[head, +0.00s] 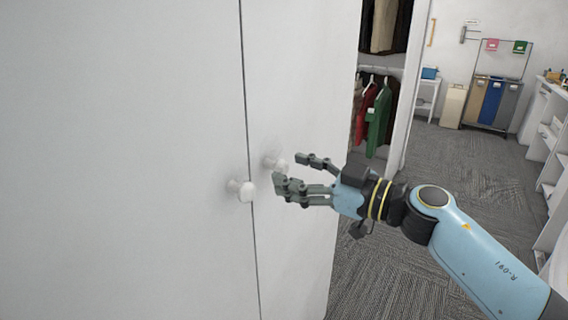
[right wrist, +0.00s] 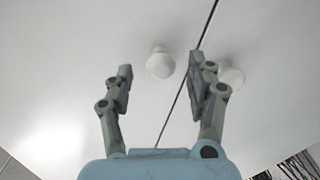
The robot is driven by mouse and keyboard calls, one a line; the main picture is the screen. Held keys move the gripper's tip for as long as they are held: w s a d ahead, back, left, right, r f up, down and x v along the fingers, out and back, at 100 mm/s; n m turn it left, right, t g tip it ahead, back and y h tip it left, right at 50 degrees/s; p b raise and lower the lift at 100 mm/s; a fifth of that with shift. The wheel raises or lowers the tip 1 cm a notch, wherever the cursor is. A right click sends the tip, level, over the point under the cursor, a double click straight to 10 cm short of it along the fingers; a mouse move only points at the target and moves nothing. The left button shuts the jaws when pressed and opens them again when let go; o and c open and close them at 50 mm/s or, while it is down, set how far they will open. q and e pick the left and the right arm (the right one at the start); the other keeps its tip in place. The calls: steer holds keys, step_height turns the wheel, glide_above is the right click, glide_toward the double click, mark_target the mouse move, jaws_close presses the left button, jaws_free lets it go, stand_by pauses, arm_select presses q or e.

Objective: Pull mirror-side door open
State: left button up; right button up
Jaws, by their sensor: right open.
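Two plain white doors meet at a thin dark vertical seam, the left door (head: 120,150) and the right door (head: 305,100); both look closed. A white round knob (head: 242,190) is on the left door and another knob (head: 275,163) is on the right door. No mirror shows. My right gripper (head: 290,172) is open and empty, close to the right door's knob, with its lower finger near the seam. In the right wrist view one knob (right wrist: 160,63) shows between the spread fingers, and another (right wrist: 232,78) sits beyond the right finger. My left gripper is not seen.
Right of the cabinet is an open closet with hanging clothes (head: 375,115). Farther back stand a laundry sorter (head: 490,103) and a small white side table (head: 428,95). White shelving (head: 550,140) lines the right edge. The carpet (head: 445,175) between is clear.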

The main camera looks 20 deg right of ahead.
steer(key=shift+x, duration=1.4)
jaws_close()
